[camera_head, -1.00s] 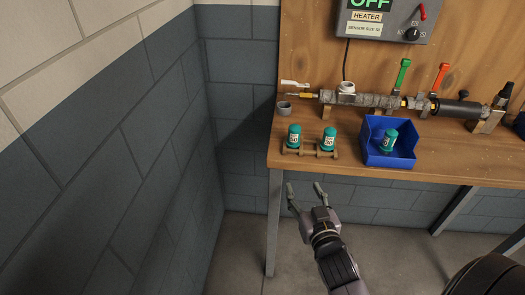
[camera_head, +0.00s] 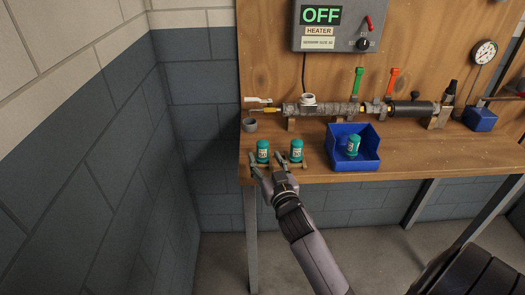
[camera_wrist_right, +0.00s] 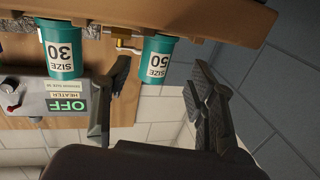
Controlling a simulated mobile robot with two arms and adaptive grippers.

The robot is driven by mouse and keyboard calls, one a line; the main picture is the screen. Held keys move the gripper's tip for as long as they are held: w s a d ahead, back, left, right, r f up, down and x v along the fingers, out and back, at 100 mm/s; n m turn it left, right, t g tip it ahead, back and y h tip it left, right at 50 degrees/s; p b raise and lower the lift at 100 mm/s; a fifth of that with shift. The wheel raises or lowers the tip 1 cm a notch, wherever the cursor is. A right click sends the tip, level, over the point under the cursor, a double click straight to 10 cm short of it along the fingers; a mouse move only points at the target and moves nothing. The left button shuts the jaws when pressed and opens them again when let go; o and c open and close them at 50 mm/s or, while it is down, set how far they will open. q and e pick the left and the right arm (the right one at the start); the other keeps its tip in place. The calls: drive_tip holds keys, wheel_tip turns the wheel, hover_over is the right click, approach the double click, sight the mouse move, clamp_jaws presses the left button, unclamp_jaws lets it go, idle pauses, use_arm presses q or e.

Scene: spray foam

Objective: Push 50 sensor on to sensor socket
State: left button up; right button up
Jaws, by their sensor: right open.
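The size 50 sensor (camera_wrist_right: 157,60) is a teal cylinder with a white label, upside down in the right wrist view. In the head view it appears to be the left teal sensor (camera_head: 263,151) at the table's front edge. The size 30 sensor (camera_wrist_right: 62,50) stands beside it and shows in the head view (camera_head: 296,150). My right gripper (camera_head: 264,164) is open and empty, just in front of the size 50 sensor, which lies between its fingers' directions without visible contact. A white round fitting (camera_head: 309,99) on the pipe looks like the socket. My left gripper is not in view.
A blue bin (camera_head: 368,163) holding another teal sensor (camera_head: 353,145) stands to the right. The pipe (camera_head: 335,109) with green (camera_head: 358,80) and red (camera_head: 392,82) handles runs behind. A heater box (camera_head: 337,26) reads OFF.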

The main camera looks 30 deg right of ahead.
sight(264, 152)
drive_tip(key=shift+w+d+r, duration=0.2)
drive_tip(key=shift+w, duration=0.2)
drive_tip(key=p+x, duration=0.1)
drive_tip(key=x, duration=0.3)
drive_tip(key=shift+w+d+f, duration=0.1)
drive_tip(key=shift+w+d, duration=0.05)
drive_tip(key=shift+d, duration=0.05)
drive_tip(key=c, duration=1.2)
clamp_jaws()
